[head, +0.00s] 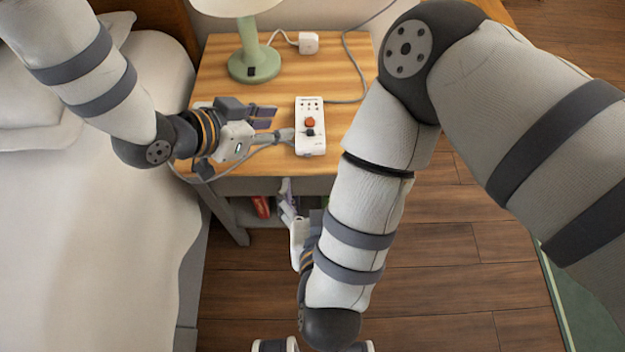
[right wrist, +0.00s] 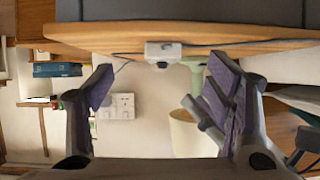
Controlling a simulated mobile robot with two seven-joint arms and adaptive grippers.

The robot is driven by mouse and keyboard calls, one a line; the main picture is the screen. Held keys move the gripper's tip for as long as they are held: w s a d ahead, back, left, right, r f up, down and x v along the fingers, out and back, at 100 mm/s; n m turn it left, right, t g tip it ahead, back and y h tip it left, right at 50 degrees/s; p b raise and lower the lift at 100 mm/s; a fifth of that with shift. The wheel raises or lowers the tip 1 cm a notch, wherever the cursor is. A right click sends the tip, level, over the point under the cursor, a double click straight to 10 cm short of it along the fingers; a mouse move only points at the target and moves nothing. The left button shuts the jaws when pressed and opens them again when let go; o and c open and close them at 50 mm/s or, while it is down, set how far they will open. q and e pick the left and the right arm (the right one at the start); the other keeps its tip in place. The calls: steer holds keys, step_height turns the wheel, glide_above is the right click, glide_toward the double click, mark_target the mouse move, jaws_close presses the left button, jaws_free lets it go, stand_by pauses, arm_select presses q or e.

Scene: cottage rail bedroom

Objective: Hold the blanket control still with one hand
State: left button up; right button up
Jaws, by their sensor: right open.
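The white blanket control (head: 311,140), with a red button and a dark one, lies on the wooden nightstand near its front edge. It also shows in the right wrist view (right wrist: 163,50), where the scene appears upside down. My left gripper (head: 278,124) is just left of the control, its fingers apart and pointing at its side. I cannot tell whether a fingertip touches it. My right gripper (head: 288,195) is open and empty, in front of the nightstand and below its top. Its two fingers frame the right wrist view (right wrist: 165,95), with the control seen beyond them.
A green lamp (head: 253,62) stands at the back of the nightstand (head: 350,55), near a white plug (head: 308,43). The bed (head: 90,240) is left. Books (head: 262,206) sit on the shelf below. Wooden floor is clear in front.

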mark_target(310, 144)
steer(key=shift+t, duration=0.5)
steer(key=x, duration=0.4)
steer(key=r+x, duration=0.1)
steer(key=x, duration=0.7)
steer(key=shift+w+a+r, duration=0.35)
steer(key=shift+r, duration=0.05)
steer(key=c, duration=1.4)
steer(key=shift+o, duration=0.2)
arm_select(q)
steer(key=shift+c, duration=0.3)
jaws_close()
